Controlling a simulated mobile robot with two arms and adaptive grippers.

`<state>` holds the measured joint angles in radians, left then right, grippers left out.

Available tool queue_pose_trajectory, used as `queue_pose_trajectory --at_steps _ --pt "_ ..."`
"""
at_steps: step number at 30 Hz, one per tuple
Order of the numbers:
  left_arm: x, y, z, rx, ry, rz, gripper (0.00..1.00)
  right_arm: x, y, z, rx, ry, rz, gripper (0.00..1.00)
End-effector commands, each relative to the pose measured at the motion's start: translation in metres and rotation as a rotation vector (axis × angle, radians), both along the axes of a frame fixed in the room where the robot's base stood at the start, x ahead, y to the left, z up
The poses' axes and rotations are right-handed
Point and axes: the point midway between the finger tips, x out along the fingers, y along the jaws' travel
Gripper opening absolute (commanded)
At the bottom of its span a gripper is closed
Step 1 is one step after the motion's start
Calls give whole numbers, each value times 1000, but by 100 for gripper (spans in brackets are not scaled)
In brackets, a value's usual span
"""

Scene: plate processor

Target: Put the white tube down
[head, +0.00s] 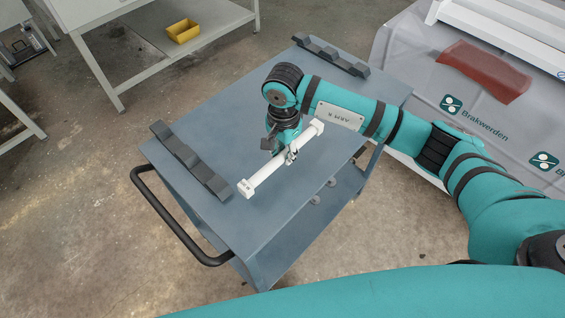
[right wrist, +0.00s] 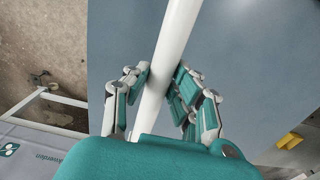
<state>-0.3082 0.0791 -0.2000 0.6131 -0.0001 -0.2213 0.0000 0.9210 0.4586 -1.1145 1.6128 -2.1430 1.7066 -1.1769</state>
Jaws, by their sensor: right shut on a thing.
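The white tube (head: 265,173) is a straight rod with block-shaped ends. It lies slantwise over the blue-grey cart top (head: 225,110), between two dark notched holders. My right gripper (head: 290,154) is shut on the tube near its middle. In the right wrist view the tube (right wrist: 176,35) runs between the fingers of the gripper (right wrist: 163,80). The near holder (head: 190,160) is left of the tube and the far holder (head: 330,55) is behind it, both apart from it. I cannot tell whether the tube touches the cart top. My left gripper is not in view.
The cart has a black handle (head: 180,232) at its front left and a lower shelf (head: 305,212). A covered grey unit with a red cloth (head: 484,72) stands at the right. Much of the cart top is bare.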

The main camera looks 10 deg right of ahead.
Motion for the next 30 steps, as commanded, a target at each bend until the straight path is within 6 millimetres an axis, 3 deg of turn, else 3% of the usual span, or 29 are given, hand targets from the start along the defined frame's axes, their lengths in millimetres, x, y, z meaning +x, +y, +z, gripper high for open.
queue_pose_trajectory --at_steps 10,17,29,30 --pt "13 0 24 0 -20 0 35 -36 14 -4 1 4 0 0" --pt "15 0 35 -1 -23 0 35 -33 14 -36 1 0 -1 0" --pt "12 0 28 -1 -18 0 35 -32 13 -43 0 -2 0 0" --pt "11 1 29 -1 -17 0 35 -32 13 -42 0 -1 0 26"
